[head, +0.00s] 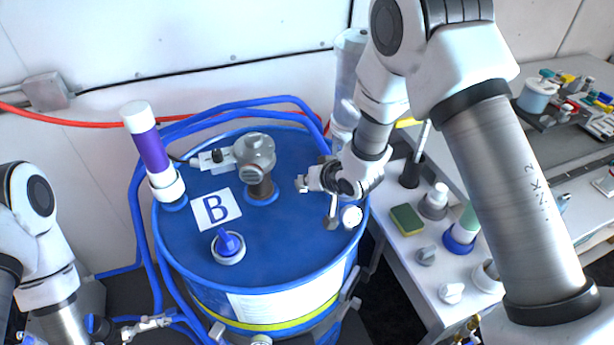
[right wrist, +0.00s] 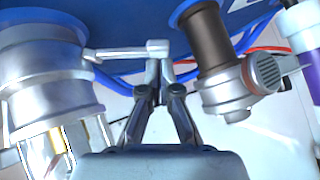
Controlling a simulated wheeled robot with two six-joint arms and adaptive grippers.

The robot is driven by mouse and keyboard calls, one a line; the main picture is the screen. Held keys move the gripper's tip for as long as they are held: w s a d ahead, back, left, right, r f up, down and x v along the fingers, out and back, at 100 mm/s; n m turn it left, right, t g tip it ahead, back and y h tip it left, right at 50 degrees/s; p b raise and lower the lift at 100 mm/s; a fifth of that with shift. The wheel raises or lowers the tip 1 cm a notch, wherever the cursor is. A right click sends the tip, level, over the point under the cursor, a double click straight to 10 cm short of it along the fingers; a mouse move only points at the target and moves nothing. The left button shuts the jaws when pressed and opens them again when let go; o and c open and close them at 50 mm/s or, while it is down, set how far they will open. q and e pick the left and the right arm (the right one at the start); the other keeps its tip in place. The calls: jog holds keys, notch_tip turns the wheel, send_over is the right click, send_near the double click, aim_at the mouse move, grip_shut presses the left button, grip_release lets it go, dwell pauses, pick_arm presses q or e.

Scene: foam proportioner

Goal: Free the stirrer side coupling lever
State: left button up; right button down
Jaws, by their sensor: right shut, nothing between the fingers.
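The coupling (right wrist: 42,75) is a silver metal body that fills the left of the right wrist view. Its stirrer side lever (right wrist: 128,53) is a short silver bar sticking out sideways towards the stirrer; it also shows in the head view (head: 303,184). My right gripper (right wrist: 158,70) is shut and empty, its fingertips at the outer end of the lever; whether they touch it I cannot tell. In the head view this gripper (head: 314,178) is over the right part of the blue drum (head: 290,240), partly hidden by the coupling. My left gripper is out of view.
The stirrer motor (head: 255,155) stands on the drum lid left of the coupling. A purple-and-white cylinder (head: 148,150) and a blue plug (head: 228,245) are farther left. A side table (head: 408,265) on the right holds a sponge (head: 407,219) and several knobs.

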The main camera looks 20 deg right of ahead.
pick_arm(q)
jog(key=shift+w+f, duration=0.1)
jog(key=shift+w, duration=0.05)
pick_arm(e)
jog(key=shift+w+f, duration=0.2)
jog(key=shift+s+a+f+h+b, duration=0.1)
jog(key=shift+f+h+b, duration=0.3)
jog(key=shift+b, duration=0.45)
jog(key=shift+s+a+f+n, duration=0.1)
jog(key=shift+a+f+n, duration=0.15)
jog(key=shift+n, duration=0.05)
jog(key=shift+a+r, duration=0.1)
jog(key=shift+a, duration=0.2)
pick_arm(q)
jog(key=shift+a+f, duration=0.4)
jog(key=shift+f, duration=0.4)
pick_arm(e)
jog(key=shift+d, duration=0.1)
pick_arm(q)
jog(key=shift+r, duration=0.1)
pick_arm(e)
jog(key=shift+d, duration=0.15)
